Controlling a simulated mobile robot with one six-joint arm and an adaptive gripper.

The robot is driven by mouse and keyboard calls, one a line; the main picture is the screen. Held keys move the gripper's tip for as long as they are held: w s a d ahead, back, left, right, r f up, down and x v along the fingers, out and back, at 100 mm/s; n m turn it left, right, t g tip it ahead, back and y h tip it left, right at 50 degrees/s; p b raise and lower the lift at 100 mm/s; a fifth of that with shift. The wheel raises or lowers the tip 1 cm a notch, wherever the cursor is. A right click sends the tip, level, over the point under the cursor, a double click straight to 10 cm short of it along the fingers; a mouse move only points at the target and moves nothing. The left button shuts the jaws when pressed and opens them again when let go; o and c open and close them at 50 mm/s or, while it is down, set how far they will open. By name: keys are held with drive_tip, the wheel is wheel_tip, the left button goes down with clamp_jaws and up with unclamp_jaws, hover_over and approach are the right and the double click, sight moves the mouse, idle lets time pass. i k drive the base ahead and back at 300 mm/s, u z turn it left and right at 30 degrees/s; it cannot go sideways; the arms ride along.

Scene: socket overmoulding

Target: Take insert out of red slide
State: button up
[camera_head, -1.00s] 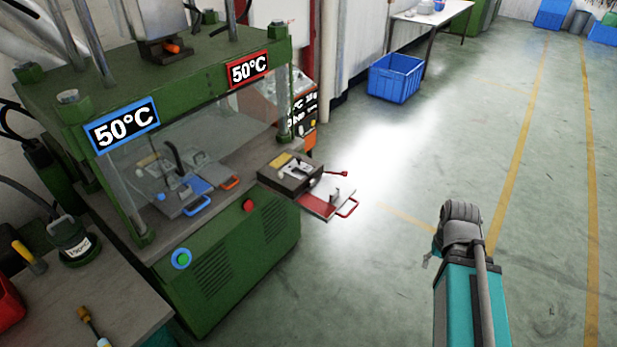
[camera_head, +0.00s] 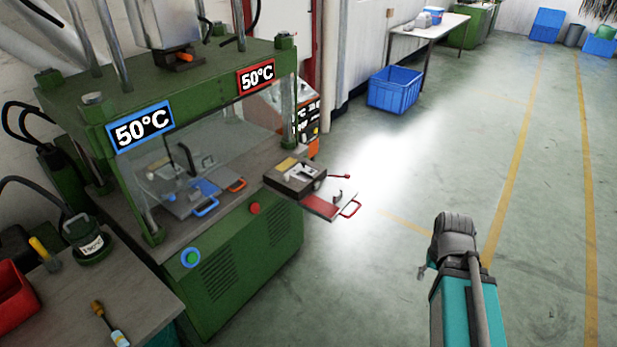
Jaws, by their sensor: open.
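The red slide (camera_head: 323,209) sticks out from the right side of the green press, with a red loop handle at its outer end. A dark mould block (camera_head: 287,181) with a light metal top sits at its inner end, beside a red-tipped lever. A small grey piece (camera_head: 338,196) stands on the red slide; I cannot tell if it is the insert. My gripper (camera_head: 424,272) is at the lower right over the open floor, well apart from the slide. It is small and partly hidden by my arm, and nothing shows in it.
The green press (camera_head: 240,270) has a blue slide (camera_head: 205,189) behind a clear guard. A workbench (camera_head: 60,305) with a screwdriver, a pot and a red bin stands at lower left. A blue crate (camera_head: 394,92) lies near a white table (camera_head: 440,28). The floor at right is free.

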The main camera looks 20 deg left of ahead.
sight(302, 172)
drive_tip(key=u, duration=0.1)
drive_tip(key=i, duration=0.95)
drive_tip(key=z, duration=0.05)
